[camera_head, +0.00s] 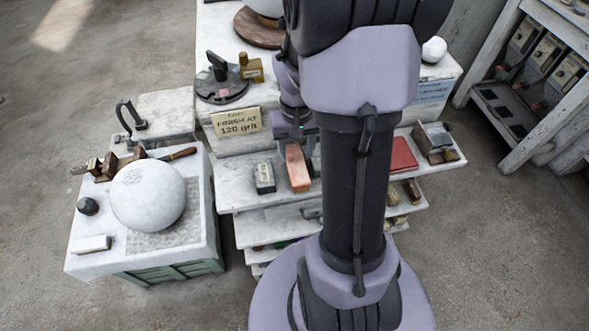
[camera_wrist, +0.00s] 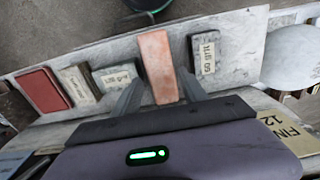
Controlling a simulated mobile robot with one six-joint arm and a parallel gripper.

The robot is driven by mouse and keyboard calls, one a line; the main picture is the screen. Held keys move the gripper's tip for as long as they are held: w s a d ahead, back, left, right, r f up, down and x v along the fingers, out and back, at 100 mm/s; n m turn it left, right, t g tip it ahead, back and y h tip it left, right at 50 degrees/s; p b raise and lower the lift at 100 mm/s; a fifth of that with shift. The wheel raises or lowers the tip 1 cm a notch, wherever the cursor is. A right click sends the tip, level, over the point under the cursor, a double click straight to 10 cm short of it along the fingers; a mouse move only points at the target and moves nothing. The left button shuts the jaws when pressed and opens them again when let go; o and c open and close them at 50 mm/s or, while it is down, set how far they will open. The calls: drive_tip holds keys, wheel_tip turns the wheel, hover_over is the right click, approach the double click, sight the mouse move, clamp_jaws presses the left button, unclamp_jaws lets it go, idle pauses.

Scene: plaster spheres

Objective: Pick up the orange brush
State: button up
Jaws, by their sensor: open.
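The orange brush (camera_head: 297,167) looks like a plain salmon-orange block lying on a shelf in the head view; I cannot make out bristles. It also shows in the wrist view (camera_wrist: 157,62), at top centre, pointing lengthwise away from me. My gripper (camera_wrist: 160,80) is open, its two grey fingers apart with the near end of the brush between them in the picture. I cannot tell how far above the brush the fingertips are. In the head view my gripper (camera_head: 295,130) is just behind the brush, partly hidden by my arm.
A grey block marked 60 grit (camera_wrist: 204,55) lies close right of the brush. A grit block (camera_wrist: 116,75), another labelled block (camera_wrist: 77,86) and a red block (camera_wrist: 42,90) lie left. A white sphere (camera_head: 148,195) rests on the left bench.

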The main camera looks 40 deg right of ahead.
sight(296, 163)
drive_tip(key=f+b, duration=0.1)
drive_tip(key=f, duration=0.2)
drive_tip(key=f+b, duration=0.1)
drive_tip(key=f, duration=0.2)
drive_tip(key=shift+w+d, duration=0.15)
drive_tip(key=shift+w, duration=0.05)
drive_tip(key=shift+r, duration=0.2)
drive_tip(key=shift+c, duration=0.4)
clamp_jaws()
drive_tip(key=shift+r, duration=0.1)
